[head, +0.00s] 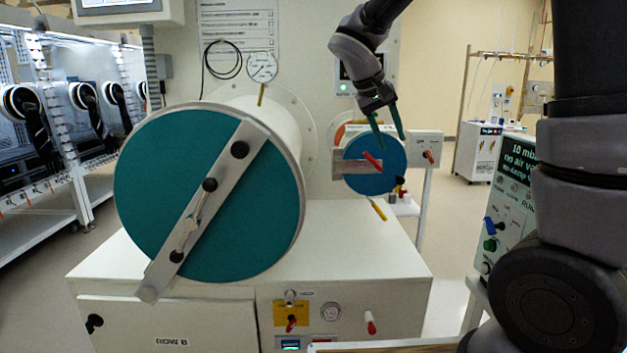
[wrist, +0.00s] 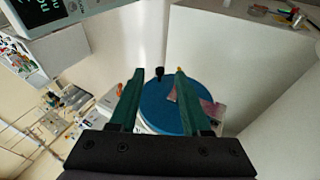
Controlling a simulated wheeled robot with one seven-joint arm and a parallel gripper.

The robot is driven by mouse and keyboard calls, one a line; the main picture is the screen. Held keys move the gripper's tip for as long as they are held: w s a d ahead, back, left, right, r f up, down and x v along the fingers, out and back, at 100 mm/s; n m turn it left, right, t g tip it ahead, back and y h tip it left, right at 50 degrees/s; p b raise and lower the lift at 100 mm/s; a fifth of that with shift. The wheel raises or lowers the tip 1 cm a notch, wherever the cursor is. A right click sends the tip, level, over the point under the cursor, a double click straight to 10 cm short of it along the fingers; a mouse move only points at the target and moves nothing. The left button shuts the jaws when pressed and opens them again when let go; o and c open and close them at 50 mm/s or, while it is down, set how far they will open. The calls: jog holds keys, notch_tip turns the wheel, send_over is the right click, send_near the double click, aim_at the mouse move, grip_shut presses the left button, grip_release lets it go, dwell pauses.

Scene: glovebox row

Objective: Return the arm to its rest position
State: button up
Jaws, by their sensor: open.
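My gripper (head: 388,124) hangs at the end of my arm, with green fingers pointing down in front of the small blue round door (head: 377,181). The fingers are apart with nothing between them. In the wrist view my gripper (wrist: 158,78) is also open and empty, and the blue door (wrist: 165,103) lies beyond the fingertips. A red handle (head: 373,161) and a grey bar (head: 347,167) sit on this door. I cannot tell whether the fingers touch the door.
A large teal round door (head: 215,200) with a diagonal bar stands left of my gripper. A pressure gauge (head: 262,67) is above it. A control panel (head: 508,190) stands at the right. A white cabinet top (head: 350,240) is below. Gloveboxes (head: 60,120) line the far left.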

jog(key=s+d+r+m+t+y, duration=0.2)
jog(key=s+y, duration=0.1)
jog(key=s, duration=0.6)
jog(key=s+d+r+m+t+y, duration=0.2)
jog(key=s+d+r+y, duration=0.1)
jog(key=s, duration=0.7)
jog(key=shift+r+y, duration=0.2)
jog(key=shift+y, duration=0.4)
